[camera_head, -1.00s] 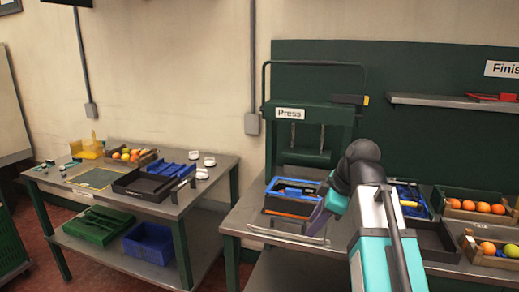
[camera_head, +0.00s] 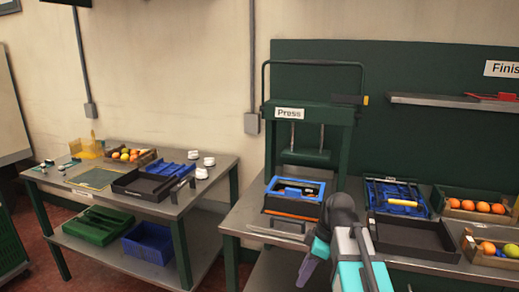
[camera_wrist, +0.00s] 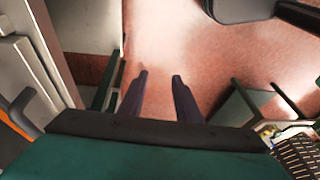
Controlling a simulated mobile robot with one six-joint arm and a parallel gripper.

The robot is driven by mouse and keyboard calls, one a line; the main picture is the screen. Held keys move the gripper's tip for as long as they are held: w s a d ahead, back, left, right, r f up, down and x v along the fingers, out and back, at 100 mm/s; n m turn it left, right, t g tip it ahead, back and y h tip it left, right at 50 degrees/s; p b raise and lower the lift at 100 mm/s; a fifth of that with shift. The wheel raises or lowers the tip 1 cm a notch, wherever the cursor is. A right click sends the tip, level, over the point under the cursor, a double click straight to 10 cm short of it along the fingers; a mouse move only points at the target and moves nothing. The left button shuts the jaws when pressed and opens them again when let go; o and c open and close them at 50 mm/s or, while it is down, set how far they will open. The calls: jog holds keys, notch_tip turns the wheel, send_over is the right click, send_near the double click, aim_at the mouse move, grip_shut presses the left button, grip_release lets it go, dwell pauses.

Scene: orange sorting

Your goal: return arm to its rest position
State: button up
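My arm shows at the lower middle of the head view, folded low in front of the right table, with its dark joint near the table's front edge. My gripper (camera_head: 307,270) hangs at the left of the arm, its purple fingers pointing down. In the wrist view my gripper (camera_wrist: 159,74) has its two fingers apart, with nothing between them and reddish floor beyond. My gripper touches nothing that I can see.
The left table (camera_head: 150,207) stands apart. Floor (camera_wrist: 170,45) lies open beyond my fingers.

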jog(key=s+f+m+g, duration=0.15)
jog(key=s+f, duration=0.25)
jog(key=f, duration=0.5)
jog(key=s+f+m+g, duration=0.15)
jog(key=s+f, duration=0.35)
jog(key=f, duration=0.5)
jog(key=s+f+g, duration=0.2)
jog(key=s+f, duration=0.2)
jog(key=f, duration=0.5)
jog(key=s+d+f+m+h, duration=0.2)
jog(key=s+f+m, duration=0.3)
jog(key=s+f, duration=0.4)
jog(key=s+d+f+m+h, duration=0.1)
jog(key=s+f+m, duration=0.5)
jog(key=s+f, duration=0.3)
jog(key=shift+s+d+f+m+h, duration=0.3)
jog(key=shift+d+f+h, duration=0.1)
jog(key=shift+f, duration=0.5)
